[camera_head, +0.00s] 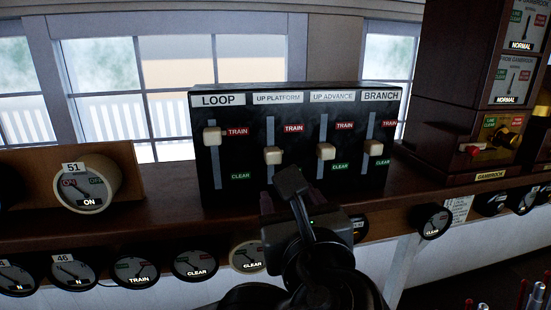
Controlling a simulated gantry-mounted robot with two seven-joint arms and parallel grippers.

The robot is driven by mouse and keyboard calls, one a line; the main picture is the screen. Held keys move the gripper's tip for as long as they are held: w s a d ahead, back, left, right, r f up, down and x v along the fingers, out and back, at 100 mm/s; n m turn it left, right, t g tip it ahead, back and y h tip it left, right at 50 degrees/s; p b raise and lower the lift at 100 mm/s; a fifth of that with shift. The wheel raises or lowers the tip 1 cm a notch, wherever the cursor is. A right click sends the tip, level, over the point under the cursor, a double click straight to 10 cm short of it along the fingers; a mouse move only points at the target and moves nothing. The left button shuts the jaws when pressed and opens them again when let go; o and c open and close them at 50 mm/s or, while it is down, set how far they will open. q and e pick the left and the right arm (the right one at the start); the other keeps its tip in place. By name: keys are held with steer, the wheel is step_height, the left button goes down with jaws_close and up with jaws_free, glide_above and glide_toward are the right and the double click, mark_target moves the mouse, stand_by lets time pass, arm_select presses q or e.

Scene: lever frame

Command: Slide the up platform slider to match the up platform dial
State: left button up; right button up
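The black slider box (296,185) stands on the wooden shelf. Its up platform slider (272,156) is a cream knob about midway down its slot, between the red TRAIN tag (293,128) and a lower part hidden by my gripper. My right gripper (292,198) is in front of the box, just below and right of this knob. Its two dark fingers appear apart with nothing visible between them; contact with the box cannot be told. Round dials line the shelf front, including a pale-rimmed one reading CLEAR (248,257). I cannot tell which is the up platform dial.
The loop slider (212,136) sits high by TRAIN; the up advance (326,151) and branch (373,148) sliders sit mid-slot. Dial 51 (86,184) stands left of the box, reading ON. A wooden cabinet (458,90) rises at right. The shelf between dial 51 and the box is clear.

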mark_target(274, 157)
arm_select(q)
steer(key=shift+m+t+y, duration=0.3)
steer(key=shift+y, duration=0.3)
steer(key=w+r+p, duration=0.1)
steer(key=w, duration=0.2)
steer(key=w+a+p, duration=0.1)
steer(key=w, duration=0.2)
steer(key=w+r+p, duration=0.1)
steer(key=w+p, duration=0.1)
steer(key=w, duration=0.1)
steer(key=shift+a+r, duration=0.35)
steer(key=shift+a, duration=0.05)
steer(key=shift+x, duration=0.95)
arm_select(e)
steer(key=shift+w+d+r, duration=0.15)
steer(key=shift+w+r, duration=0.05)
steer(key=shift+r, duration=0.9)
steer(key=shift+w+d+r, duration=0.1)
steer(key=shift+w+r, duration=0.05)
steer(key=shift+r, duration=0.9)
arm_select(q)
steer(key=shift+f, duration=0.15)
jaws_close()
